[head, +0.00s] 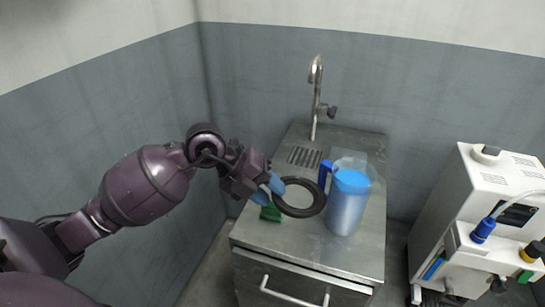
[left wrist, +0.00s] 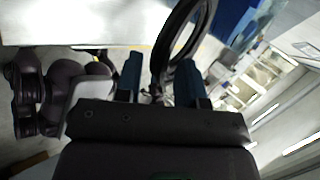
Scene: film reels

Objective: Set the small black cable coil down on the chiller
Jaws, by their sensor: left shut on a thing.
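The small black cable coil (head: 301,209) is a dark ring in the head view, in front of the sink cabinet's steel top. My left gripper (head: 268,188) is shut on its left edge with blue fingertips. In the left wrist view the coil (left wrist: 167,50) stands between the two blue fingers of the left gripper (left wrist: 160,82). I cannot tell whether the coil touches the steel top. The white boxy machine at the right, with a blue connector and hose, is likely the chiller (head: 466,190); its top carries a round cap. My right gripper is not in view.
A blue-and-clear pitcher (head: 348,203) stands on the steel sink top (head: 351,259), right beside the coil. A tall faucet (head: 316,95) rises behind. A small green item (head: 270,213) lies near my left fingers. A floor gap separates the cabinet and the white machine.

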